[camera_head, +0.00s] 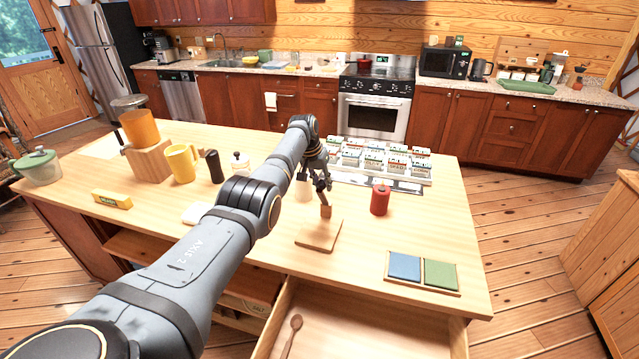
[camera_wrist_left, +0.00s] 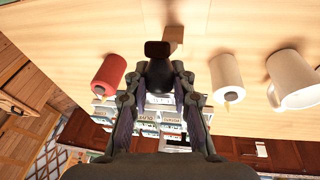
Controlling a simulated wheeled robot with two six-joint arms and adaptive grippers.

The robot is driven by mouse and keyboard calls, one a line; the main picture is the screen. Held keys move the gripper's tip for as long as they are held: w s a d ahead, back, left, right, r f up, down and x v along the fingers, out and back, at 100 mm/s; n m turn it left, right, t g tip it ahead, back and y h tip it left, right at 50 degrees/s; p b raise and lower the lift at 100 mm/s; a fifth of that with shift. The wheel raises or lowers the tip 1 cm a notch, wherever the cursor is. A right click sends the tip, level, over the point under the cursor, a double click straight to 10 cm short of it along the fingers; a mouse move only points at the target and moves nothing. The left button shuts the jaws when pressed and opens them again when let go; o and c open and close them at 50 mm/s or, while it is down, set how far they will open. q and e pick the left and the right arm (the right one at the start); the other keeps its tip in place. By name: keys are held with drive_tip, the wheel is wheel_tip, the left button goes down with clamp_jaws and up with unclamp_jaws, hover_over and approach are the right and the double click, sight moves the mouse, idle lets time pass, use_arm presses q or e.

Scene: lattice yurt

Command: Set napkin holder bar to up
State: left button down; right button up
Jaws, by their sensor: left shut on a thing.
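The napkin holder (camera_head: 318,234) has a flat wooden base with a short wooden post standing on the island table, right of the middle. A dark bar (camera_head: 323,187) is at the top of the post, and its dark end (camera_wrist_left: 157,49) shows in the wrist view with a wooden piece behind it. My left gripper (camera_head: 315,176) is at the holder from behind and above, with its fingers on both sides of the dark bar, shut on it. The fingers partly hide the bar, so its exact tilt is hard to tell. My right gripper is not in view.
A rack of labelled boxes (camera_head: 372,160) is behind. A blue-and-green tray (camera_head: 423,271) lies front right. An open drawer (camera_head: 360,325) with a wooden spoon juts out in front.

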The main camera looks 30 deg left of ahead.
use_arm(q)
drive_tip(key=shift+r, duration=0.1)
drive_tip(key=shift+s+r, duration=0.1)
drive_tip(key=shift+s, duration=0.1)
drive_tip(key=shift+s+a+r, duration=0.1)
drive_tip(key=shift+s+a, duration=0.2)
drive_tip(key=shift+w, duration=0.3)
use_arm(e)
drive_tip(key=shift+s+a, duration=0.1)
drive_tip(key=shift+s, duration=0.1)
use_arm(q)
drive_tip(key=shift+s, duration=0.1)
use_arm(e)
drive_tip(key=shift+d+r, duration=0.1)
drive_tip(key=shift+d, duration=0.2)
use_arm(q)
drive_tip(key=c, duration=1.1)
unclamp_jaws()
drive_tip(key=shift+s, duration=0.1)
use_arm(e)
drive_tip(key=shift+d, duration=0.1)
